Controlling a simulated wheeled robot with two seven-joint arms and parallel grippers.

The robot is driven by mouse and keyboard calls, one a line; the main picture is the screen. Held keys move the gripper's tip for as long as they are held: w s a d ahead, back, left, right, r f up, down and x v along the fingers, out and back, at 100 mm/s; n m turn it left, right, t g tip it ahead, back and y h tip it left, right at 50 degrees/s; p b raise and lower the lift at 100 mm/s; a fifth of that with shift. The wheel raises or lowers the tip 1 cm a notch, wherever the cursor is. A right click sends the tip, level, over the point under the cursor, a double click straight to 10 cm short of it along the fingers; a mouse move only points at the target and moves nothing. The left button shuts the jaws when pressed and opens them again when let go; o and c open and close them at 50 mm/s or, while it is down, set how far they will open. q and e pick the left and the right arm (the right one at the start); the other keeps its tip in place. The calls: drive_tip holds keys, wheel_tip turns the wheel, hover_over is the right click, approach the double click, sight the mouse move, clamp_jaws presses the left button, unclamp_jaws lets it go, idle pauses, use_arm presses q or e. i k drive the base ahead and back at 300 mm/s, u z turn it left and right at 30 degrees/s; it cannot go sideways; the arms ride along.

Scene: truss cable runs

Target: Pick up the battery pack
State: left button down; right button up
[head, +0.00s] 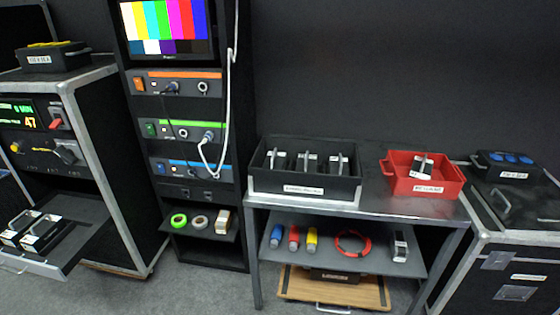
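Several items look like battery packs, dark blocks with pale handles or labels; I cannot tell which one the task means. Three stand in a row in the black bin (300,194) on the metal table, one of them the middle pack (306,163). One pack (421,168) leans inside the red tray (440,189) to the right. Two packs (40,233) sit in the open drawer at the left. A similar dark block (400,246) stands on the table's lower shelf. Neither of my grippers is in view.
The metal table (375,207) has a narrow clear gap between bin and tray. Its lower shelf (330,262) holds coloured cylinders and a red cable coil (352,243). An equipment rack (185,130) with a white hanging cable stands left. The open drawer (70,258) juts out.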

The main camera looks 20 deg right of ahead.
sight(338, 166)
drive_tip(key=z, duration=0.1)
drive_tip(key=i, duration=1.05)
drive_tip(key=z, duration=0.55)
